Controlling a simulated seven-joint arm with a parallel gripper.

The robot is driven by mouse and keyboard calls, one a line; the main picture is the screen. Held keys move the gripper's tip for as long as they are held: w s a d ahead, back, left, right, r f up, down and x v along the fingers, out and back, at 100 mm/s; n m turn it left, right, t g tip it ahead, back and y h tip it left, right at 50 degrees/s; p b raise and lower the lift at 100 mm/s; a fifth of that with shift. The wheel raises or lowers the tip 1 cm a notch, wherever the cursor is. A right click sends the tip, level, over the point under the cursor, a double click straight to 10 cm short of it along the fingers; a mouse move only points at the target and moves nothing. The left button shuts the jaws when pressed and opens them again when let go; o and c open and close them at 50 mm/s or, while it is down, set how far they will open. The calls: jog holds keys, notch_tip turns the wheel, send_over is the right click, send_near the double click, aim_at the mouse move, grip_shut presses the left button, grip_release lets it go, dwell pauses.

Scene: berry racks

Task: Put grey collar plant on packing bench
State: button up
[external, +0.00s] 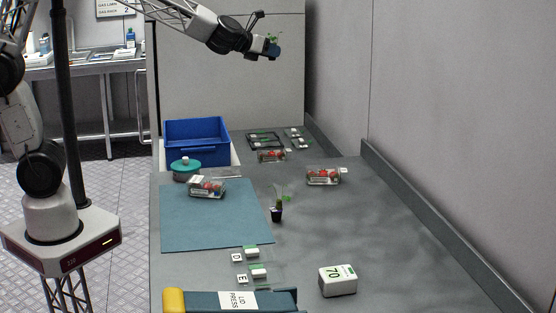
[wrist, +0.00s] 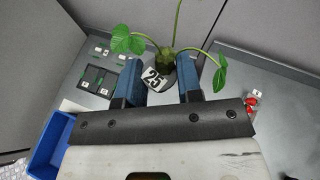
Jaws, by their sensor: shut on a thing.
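My gripper (external: 270,50) is raised high over the far end of the grey bench (external: 350,225). A second small plant in a dark pot (external: 277,213) stands on the bench beside the blue-green mat (external: 215,225).
A blue crate (external: 197,140) stands at the far left, with dark racks (external: 265,139) to its right. The lid press (external: 240,300) is at the near edge. The bench's right side is mostly clear.

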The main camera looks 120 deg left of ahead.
jog(key=shift+w+d+f+m+t+h, duration=0.65)
jog(key=shift+w+d+m+t+h, duration=1.45)
jog(key=shift+w, duration=1.9)
jog(key=shift+w+d+f+m+t+h, duration=0.65)
jog(key=shift+w+d+m+t+h, duration=0.8)
jog(key=shift+w+d+m, duration=1.85)
jog(key=w+d+r+m+g+h, duration=0.1)
jog(key=w+d+m+g+h, duration=0.1)
jog(key=w+d+m+h, duration=0.65)
jog(key=w+d+r+m+g+h, duration=0.2)
jog(key=w+d+m+h, duration=0.4)
jog(key=d, duration=0.6)
jog(key=f, duration=0.8)
jog(key=s+f+n, duration=0.1)
jog(key=f, duration=0.8)
jog(key=f+n+h, duration=0.1)
jog(key=f, duration=0.8)
jog(key=shift+s+f+n, duration=0.15)
jog(key=shift+n, duration=0.1)
send_over(353, 214)
jog(key=shift+s+d+f, duration=0.15)
jog(key=shift+d+f, duration=0.05)
jog(key=shift+f, duration=0.5)
jog(key=shift+a, duration=0.1)
